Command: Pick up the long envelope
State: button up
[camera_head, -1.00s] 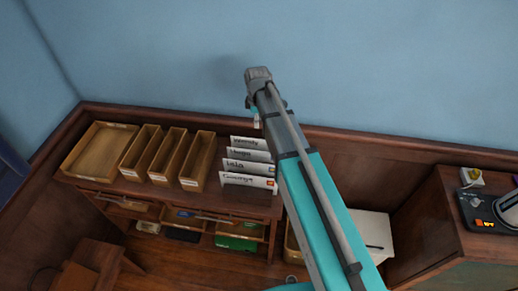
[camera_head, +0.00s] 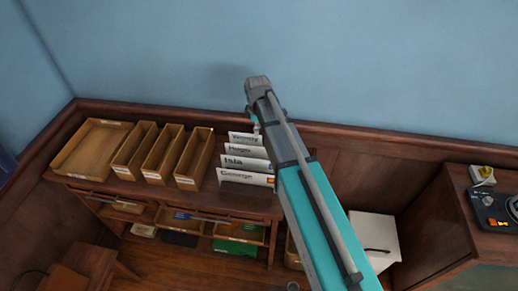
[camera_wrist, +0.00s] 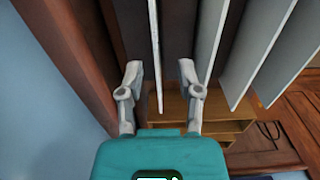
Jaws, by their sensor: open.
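Several white envelopes with names stand in a row on the desk top. The front one reads George (camera_head: 246,177); behind it are one that seems to read Hula (camera_head: 243,163), Hugo (camera_head: 240,151) and a rearmost one (camera_head: 243,139). I cannot tell for sure which is the long one. In the wrist view my gripper (camera_wrist: 160,71) is open, one finger on each side of a thin envelope edge (camera_wrist: 154,45), which is the one nearest the wall. I see no contact. Other envelopes (camera_wrist: 210,40) stand to the right. In the head view my fingers are mostly hidden.
A wooden tray (camera_head: 62,160) and narrow wooden boxes (camera_head: 205,148) stand left of the envelopes. The blue wall (camera_wrist: 40,90) and its wood panelling are close on the left in the wrist view. A cabinet (camera_head: 460,215) with a device stands at the right.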

aim_at(256, 139)
jog(key=shift+f+b, duration=0.35)
jog(key=shift+f, duration=0.2)
jog(key=shift+w+a+f+b, duration=0.1)
jog(key=shift+f+b, duration=1.2)
jog(key=shift+w+a+f+b, duration=0.1)
jog(key=shift+f+b, duration=1.2)
grip_shut()
